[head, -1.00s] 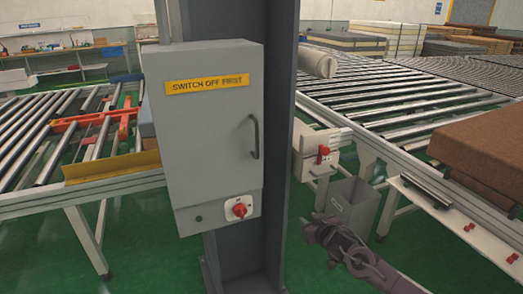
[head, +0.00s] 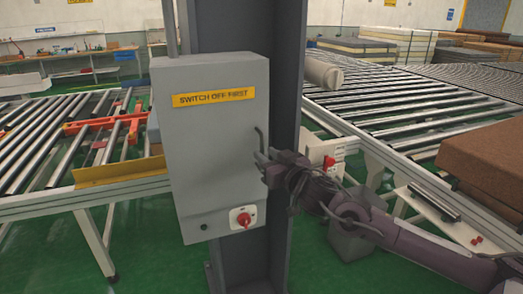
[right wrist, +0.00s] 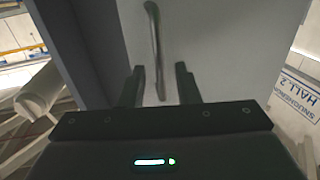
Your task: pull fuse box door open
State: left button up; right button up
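The grey fuse box (head: 205,160) hangs on a dark column, its door closed, with a yellow "SWITCH OFF FIRST" label (head: 213,97). A red rotary switch (head: 243,219) sits on the panel below the door. The dark bar handle (head: 260,140) is on the door's right side. My right gripper (head: 262,168) is at the lower part of the handle in the head view. In the right wrist view the gripper's fingers (right wrist: 160,85) are apart, and the handle (right wrist: 154,45) runs down between their tips; contact is not visible. My left gripper is out of view.
The dark column (head: 285,60) stands behind the box. Roller conveyors (head: 400,110) lie on both sides. A small box with a red switch (head: 327,162) is at the right, near my right arm. A brown mattress (head: 490,155) lies at the far right.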

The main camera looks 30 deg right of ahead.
aim_at(261, 151)
jog(key=shift+w+p, duration=0.35)
jog(key=shift+w, duration=1.3)
grip_shut()
